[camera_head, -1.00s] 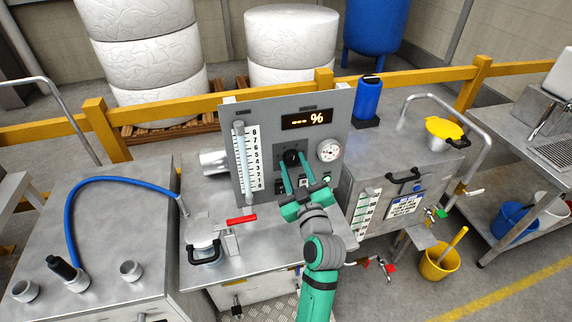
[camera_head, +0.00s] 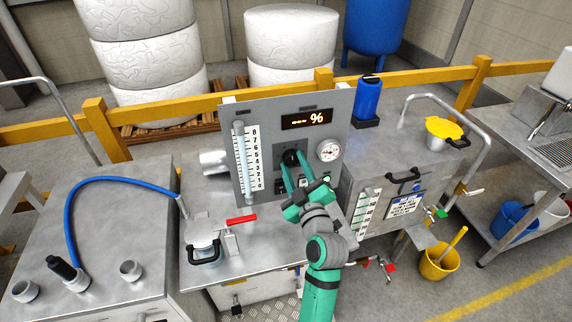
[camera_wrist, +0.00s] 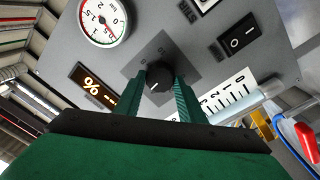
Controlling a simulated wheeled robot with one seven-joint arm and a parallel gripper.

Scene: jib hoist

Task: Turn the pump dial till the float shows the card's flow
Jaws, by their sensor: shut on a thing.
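The black pump dial (camera_head: 290,157) sits in the middle of the grey upright panel (camera_head: 227,113). In the wrist view the dial (camera_wrist: 158,75) has a pale pointer mark and a dark backing plate. My gripper (camera_head: 290,164) is shut on the dial, a green finger on either side. The flow tube (camera_head: 243,160) with its numbered scale (camera_head: 254,158) stands at the panel's left. I cannot make out the float in it. The orange display (camera_head: 306,119) reads "--- %". A white card (camera_head: 404,205) with a blue top is on the steel cabinet at right; its text is too small to read.
A round gauge (camera_head: 329,150) is right of the dial, and a rocker switch (camera_wrist: 237,34) shows in the wrist view. A red-handled clamp (camera_head: 241,219) and a lidded pot (camera_head: 204,248) stand on the bench at left. A blue bottle (camera_head: 367,98) is behind.

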